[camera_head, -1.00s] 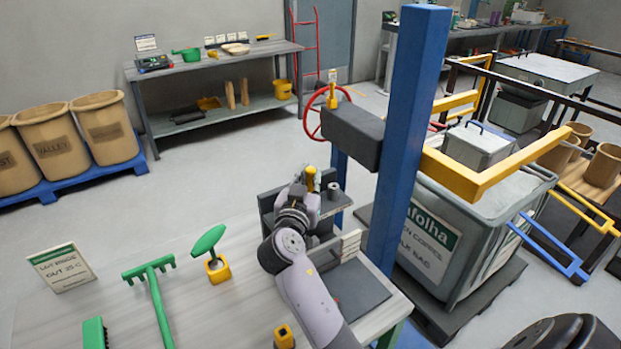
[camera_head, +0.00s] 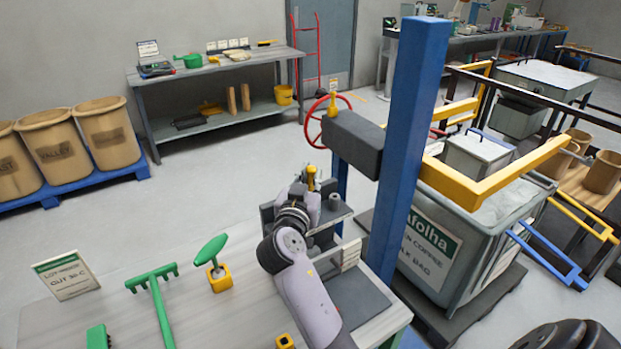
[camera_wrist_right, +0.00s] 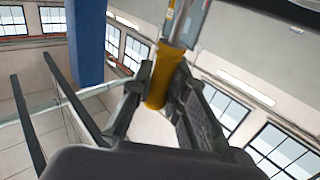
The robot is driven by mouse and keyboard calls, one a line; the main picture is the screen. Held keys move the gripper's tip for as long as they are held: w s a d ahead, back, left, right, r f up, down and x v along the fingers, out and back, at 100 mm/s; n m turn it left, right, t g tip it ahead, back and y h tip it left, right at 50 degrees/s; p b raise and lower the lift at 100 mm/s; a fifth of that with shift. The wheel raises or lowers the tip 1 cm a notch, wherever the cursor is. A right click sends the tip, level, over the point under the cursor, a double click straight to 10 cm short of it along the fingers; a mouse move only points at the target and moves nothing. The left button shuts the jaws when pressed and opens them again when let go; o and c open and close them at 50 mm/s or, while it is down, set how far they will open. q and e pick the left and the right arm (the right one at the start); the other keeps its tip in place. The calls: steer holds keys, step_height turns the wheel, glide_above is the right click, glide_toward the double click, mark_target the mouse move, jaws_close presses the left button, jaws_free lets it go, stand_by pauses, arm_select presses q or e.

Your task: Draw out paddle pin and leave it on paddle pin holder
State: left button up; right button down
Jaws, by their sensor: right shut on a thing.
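The paddle pin shows as a yellow grip (camera_head: 311,174) at the dark bracket fixture (camera_head: 333,217) on the near bench. In the right wrist view its yellow grip (camera_wrist_right: 161,75) sits between the fingers and a metal shaft (camera_wrist_right: 179,28) runs up from it. My right gripper (camera_head: 309,181) is shut on the yellow grip; its fingers also show in the right wrist view (camera_wrist_right: 160,92). Whether the shaft is still inside the fixture is hidden. A yellow block (camera_head: 284,341) at the bench front may be the pin holder; I cannot tell. My left gripper is out of view.
A green paddle (camera_head: 211,249) stands in a yellow block (camera_head: 219,279), left of my right arm. A green rake (camera_head: 158,300) and a sign (camera_head: 67,277) are further left. A blue post (camera_head: 412,150) with a dark arm rises close right of the gripper.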

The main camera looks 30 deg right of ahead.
steer(key=shift+r+p, duration=0.6)
steer(key=shift+r, duration=0.6)
steer(key=shift+r+p, duration=1.1)
steer(key=shift+r, duration=0.9)
steer(key=shift+f, duration=0.15)
